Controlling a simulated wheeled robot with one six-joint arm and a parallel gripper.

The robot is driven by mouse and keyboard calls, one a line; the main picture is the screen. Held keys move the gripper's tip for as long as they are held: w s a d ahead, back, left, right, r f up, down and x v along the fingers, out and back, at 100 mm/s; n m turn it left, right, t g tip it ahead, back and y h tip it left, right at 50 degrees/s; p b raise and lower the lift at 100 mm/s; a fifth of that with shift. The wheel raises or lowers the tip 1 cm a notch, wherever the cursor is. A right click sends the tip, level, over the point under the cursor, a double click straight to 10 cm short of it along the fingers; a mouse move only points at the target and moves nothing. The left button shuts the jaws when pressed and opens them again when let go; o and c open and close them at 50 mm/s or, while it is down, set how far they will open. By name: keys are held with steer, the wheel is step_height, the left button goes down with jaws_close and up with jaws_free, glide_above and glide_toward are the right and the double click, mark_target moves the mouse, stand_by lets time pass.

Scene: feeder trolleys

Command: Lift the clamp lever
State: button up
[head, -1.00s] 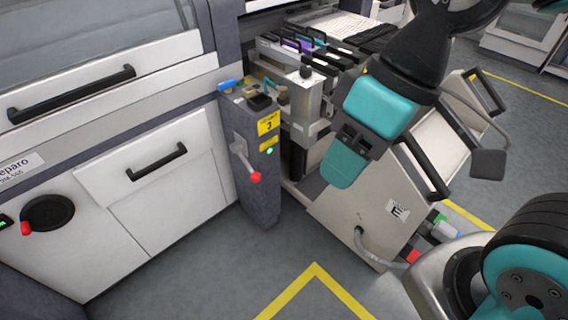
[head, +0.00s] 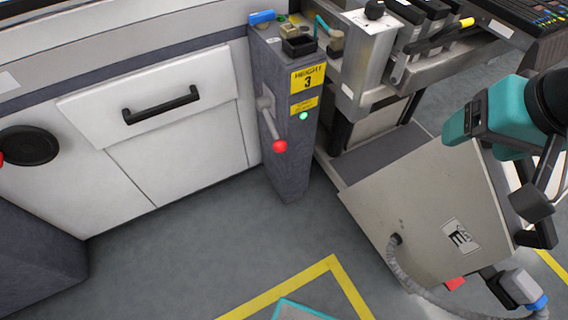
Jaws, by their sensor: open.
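The clamp lever (head: 271,124) is a grey metal handle with a red ball knob (head: 280,146) at its lower end. It sits on the front of a dark grey post (head: 288,170) and points downward, tilted slightly right. A yellow "HEIGHT 3" label (head: 307,79) and a lit green lamp (head: 303,116) are beside it. My gripper (head: 459,122), teal and black, is at the right, well apart from the lever, in front of the feeder trolley. It is open and I see nothing in it.
A white cabinet with a black handle (head: 161,104) stands left of the post. The pale trolley (head: 425,205), with a hose (head: 400,262) low down, stands to the right. Grey floor with a yellow line (head: 335,266) lies clear in front of the post.

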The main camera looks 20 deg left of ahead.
steer(key=w+a+f+m+t+h+b, duration=0.1)
steer(key=w+f+t+b, duration=0.15)
steer(key=f+b, duration=0.4)
steer(key=w+a+f+m+t+b, duration=0.1)
steer(key=w+f+b, duration=0.3)
steer(key=f, duration=0.6)
steer(key=n+t+y+b, duration=0.6)
steer(key=t+y+b, duration=0.3)
steer(key=b, duration=1.9)
glide_toward(280, 148)
steer(key=shift+g+y, duration=0.3)
steer(key=shift+g, duration=0.45)
steer(key=p+x, duration=0.3)
steer(key=p, duration=0.4)
steer(key=p+x, duration=0.4)
steer(key=p, duration=0.2)
steer(key=d+p+x, duration=0.1)
steer(key=p+x, duration=0.3)
steer(key=p, duration=0.3)
steer(key=shift+w+f+p, duration=0.35)
